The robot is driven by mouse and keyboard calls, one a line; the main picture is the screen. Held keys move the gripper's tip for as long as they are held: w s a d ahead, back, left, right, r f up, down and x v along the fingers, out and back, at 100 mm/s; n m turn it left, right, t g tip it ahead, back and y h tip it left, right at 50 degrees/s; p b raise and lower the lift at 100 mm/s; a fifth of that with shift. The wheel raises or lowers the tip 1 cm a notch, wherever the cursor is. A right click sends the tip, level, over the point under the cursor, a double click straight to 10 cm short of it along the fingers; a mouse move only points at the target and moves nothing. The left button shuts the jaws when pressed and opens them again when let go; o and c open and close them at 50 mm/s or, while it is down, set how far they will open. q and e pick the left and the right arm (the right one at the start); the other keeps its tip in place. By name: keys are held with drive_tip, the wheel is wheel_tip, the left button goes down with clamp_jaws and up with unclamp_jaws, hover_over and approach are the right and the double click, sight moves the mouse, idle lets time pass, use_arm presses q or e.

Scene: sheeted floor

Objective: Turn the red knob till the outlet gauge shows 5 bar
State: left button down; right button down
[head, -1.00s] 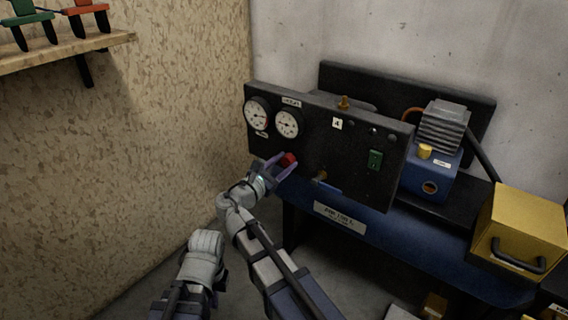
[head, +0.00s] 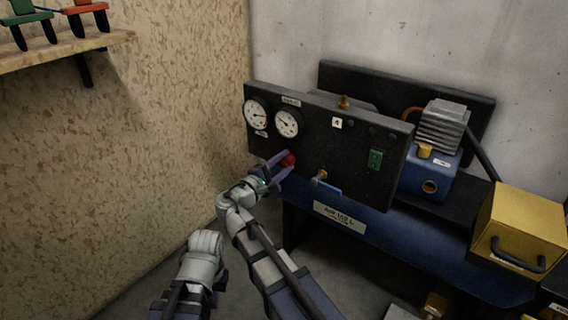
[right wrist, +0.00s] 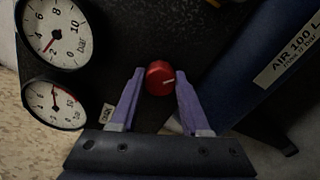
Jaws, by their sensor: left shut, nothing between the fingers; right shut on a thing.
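The red knob (head: 288,159) sits low on the black panel, below two round gauges. My right gripper (head: 281,166) is shut on it; in the right wrist view the purple fingers (right wrist: 158,92) flank the knob (right wrist: 160,79), whose white mark points right. The other gauge (head: 256,113) has a larger scale (right wrist: 55,105). My left gripper (head: 220,283) is shut and empty, partly hidden, low and away from the panel.
A brass valve with a blue lever (head: 327,188) is right of the knob. A blue tank (head: 410,245) lies below the panel. A yellow box (head: 520,225) stands at the right. A wooden wall is at the left.

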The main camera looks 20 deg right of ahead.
drive_tip(key=shift+m, duration=0.6)
drive_tip(key=shift+c, duration=1.9)
unclamp_jaws()
